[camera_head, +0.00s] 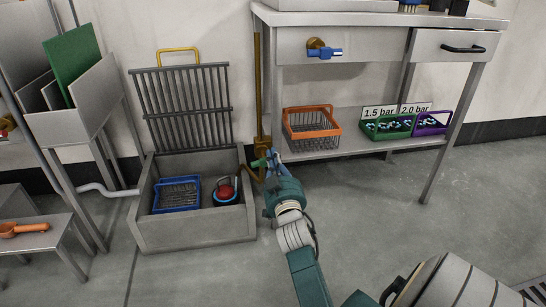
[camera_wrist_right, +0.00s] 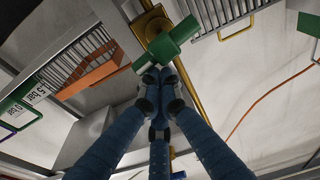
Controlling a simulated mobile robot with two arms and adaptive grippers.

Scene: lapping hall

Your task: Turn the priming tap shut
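The priming tap has a green handle (camera_wrist_right: 168,42) on a brass pipe, seen close in the right wrist view. The handle lies across the pipe there. In the head view the green handle (camera_head: 259,163) shows small at the foot of the upright brass pipe (camera_head: 259,95), beside the grey basin. My right gripper (camera_head: 272,163) is right at the handle. In the right wrist view the blue fingertips (camera_wrist_right: 162,75) are together, just at the handle's near side, with nothing visible between them. Whether they touch it is hard to tell. My left gripper is not in view.
A grey basin (camera_head: 195,232) with a blue basket (camera_head: 176,195) and a red-and-blue item (camera_head: 225,190) stands left of the pipe. A bench (camera_head: 350,147) with an orange basket (camera_head: 312,128) stands right.

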